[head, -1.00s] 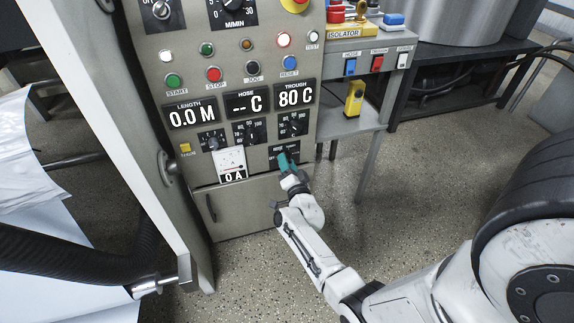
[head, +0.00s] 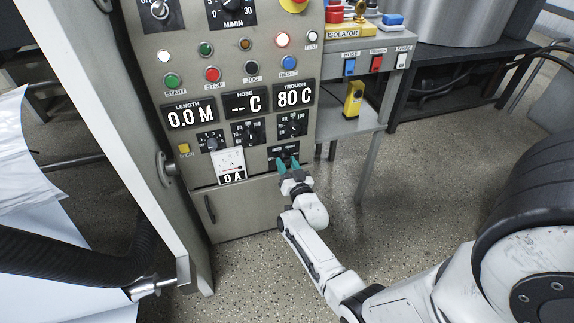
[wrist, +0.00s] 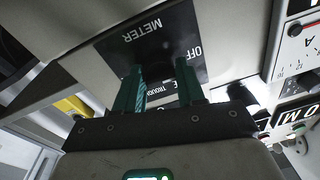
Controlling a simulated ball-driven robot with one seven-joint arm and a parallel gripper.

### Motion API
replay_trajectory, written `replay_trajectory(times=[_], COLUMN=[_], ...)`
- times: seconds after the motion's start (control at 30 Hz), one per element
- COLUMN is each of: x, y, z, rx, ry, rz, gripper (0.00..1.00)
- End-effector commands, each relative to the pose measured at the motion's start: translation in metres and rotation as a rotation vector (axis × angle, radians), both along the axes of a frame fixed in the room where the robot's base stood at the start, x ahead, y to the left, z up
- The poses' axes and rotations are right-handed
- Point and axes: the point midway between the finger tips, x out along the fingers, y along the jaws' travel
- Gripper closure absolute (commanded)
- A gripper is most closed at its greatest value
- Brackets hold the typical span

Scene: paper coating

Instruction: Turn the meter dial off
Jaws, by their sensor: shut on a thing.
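The black meter plate (head: 284,150) sits low on the grey control panel, right of the white 0 A gauge (head: 229,162). In the wrist view the plate (wrist: 128,32) fills the upper middle, with the words METER and OFF, and TROUGH partly covered. My gripper (head: 288,163) has two teal fingers at the plate. In the wrist view my gripper (wrist: 161,75) is shut on the dark meter dial (wrist: 161,70), one finger on each side. The dial's pointer is hidden, so I cannot tell its setting.
Above the plate are trough, hose and length displays, the trough one (head: 295,95) reading 80 C, and several dials and buttons. A side shelf (head: 350,118) with a yellow device (head: 354,99) stands to the right. Speckled floor (head: 415,200) is open in front.

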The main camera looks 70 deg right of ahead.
Motion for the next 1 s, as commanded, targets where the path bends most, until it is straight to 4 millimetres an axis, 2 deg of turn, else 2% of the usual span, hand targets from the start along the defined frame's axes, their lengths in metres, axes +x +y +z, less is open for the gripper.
replay_trajectory(times=[0.03,0.53,0.57,0.77,1.0], x=[-0.0017,-0.0025,-0.0025,-0.0016,-0.0012], y=[0.0010,0.0005,0.0005,0.0001,0.0002], z=[-0.0055,-0.0056,-0.0055,-0.0031,-0.0014], rx=[0.004,-0.005,-0.005,-0.009,-0.011], ry=[0.015,0.025,0.025,0.022,0.018], rz=[0.001,-0.001,-0.001,-0.001,-0.001], gripper=[0.92,0.92,0.58,0.39,0.38])
